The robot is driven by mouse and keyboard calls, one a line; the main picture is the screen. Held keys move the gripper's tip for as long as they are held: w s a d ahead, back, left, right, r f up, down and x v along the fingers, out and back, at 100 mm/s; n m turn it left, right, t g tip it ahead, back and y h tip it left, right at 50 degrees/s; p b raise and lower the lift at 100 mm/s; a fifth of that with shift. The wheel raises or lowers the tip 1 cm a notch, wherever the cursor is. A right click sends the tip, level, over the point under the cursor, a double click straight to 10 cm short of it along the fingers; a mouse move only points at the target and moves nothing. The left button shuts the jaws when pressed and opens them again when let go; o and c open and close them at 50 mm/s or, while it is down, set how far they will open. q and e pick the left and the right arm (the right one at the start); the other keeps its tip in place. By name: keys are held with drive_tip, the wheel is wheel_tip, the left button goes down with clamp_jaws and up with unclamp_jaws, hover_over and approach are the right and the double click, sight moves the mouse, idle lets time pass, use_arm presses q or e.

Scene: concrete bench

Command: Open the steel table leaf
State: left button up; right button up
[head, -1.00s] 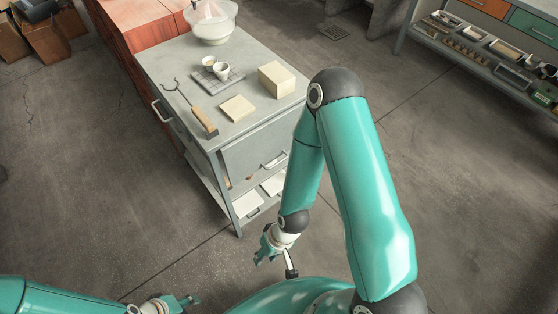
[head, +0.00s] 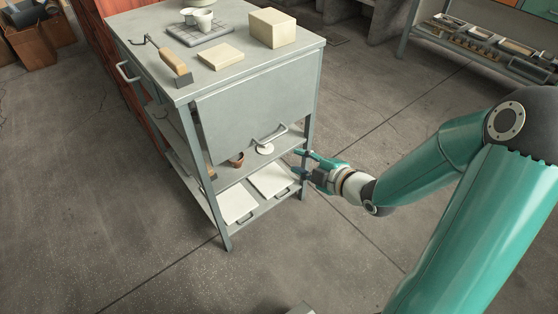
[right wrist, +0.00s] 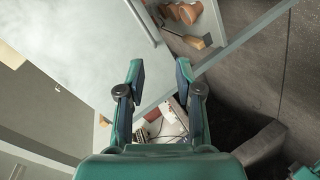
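The steel table leaf (head: 250,108) is a flat grey panel hanging down at the front of the steel table (head: 230,72). Its bar handle (head: 270,135) is near its lower edge. My right gripper (head: 304,164) is open and empty, beside the table's right front leg, below and to the right of the handle. In the right wrist view its two fingers (right wrist: 158,82) are spread apart. A pale panel with a bar handle (right wrist: 141,20), which looks like the leaf, is at the upper left there. My left gripper is out of view.
A brush (head: 176,66), a cream block (head: 272,27), a flat slab (head: 220,56) and cups (head: 203,18) stand on the tabletop. Below are shelves with a pot (head: 236,160) and white trays (head: 238,202). Red cabinets adjoin at the back left. The floor in front is clear.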

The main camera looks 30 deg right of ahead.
sight(274, 138)
drive_tip(key=w+f+n+b, duration=0.1)
drive_tip(key=w+b, duration=0.1)
drive_tip(key=w, duration=0.2)
drive_tip(key=w+f+n+t+b, duration=0.1)
drive_tip(key=w+n+b, duration=0.1)
drive_tip(key=w, duration=0.3)
drive_tip(key=w+d+f+n+t+b, duration=0.1)
drive_tip(key=w+n+b, duration=0.1)
drive_tip(key=w, duration=0.3)
drive_tip(key=shift+f+b, duration=0.15)
drive_tip(key=shift+b, duration=0.75)
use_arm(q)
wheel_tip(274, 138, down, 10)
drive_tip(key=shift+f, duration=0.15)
use_arm(e)
clamp_jaws()
